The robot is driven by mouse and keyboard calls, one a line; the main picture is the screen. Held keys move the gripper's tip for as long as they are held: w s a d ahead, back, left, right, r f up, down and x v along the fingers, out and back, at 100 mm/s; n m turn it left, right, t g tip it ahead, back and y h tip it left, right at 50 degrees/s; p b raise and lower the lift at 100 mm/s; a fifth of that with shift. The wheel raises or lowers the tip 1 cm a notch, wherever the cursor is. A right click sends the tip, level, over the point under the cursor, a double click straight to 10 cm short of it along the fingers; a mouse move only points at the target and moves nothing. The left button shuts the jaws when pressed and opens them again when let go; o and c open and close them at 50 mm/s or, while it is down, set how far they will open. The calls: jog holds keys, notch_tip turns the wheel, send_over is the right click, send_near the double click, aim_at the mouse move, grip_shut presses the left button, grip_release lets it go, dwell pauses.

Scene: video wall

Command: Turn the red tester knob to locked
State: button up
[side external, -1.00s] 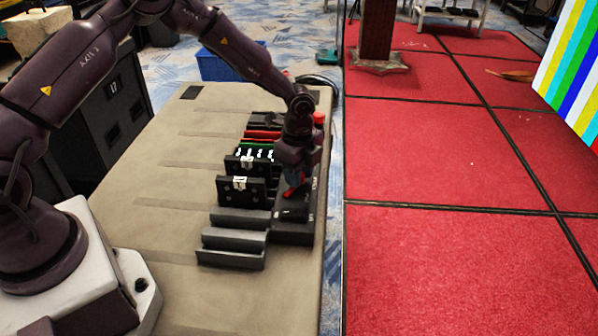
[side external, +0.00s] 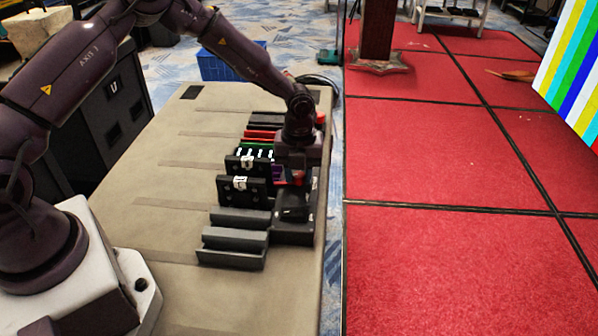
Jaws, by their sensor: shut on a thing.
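My gripper (side external: 291,180) points down over the box and is shut on the knob. The fingers and most of the knob are hidden behind the wrist, so the knob's exact angle and the label markings cannot be read.
Left of the box stand black modules (side external: 240,190) with white parts, and grey slotted rails (side external: 233,240). Green and red strips lie behind them. A red button (side external: 320,118) is at the far right edge. The table's left side (side external: 150,220) is clear.

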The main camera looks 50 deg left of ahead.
aim_at(299, 175)
jog(key=shift+m, duration=1.1)
jog(key=o, duration=0.9)
notch_tip(299, 175, up, 13)
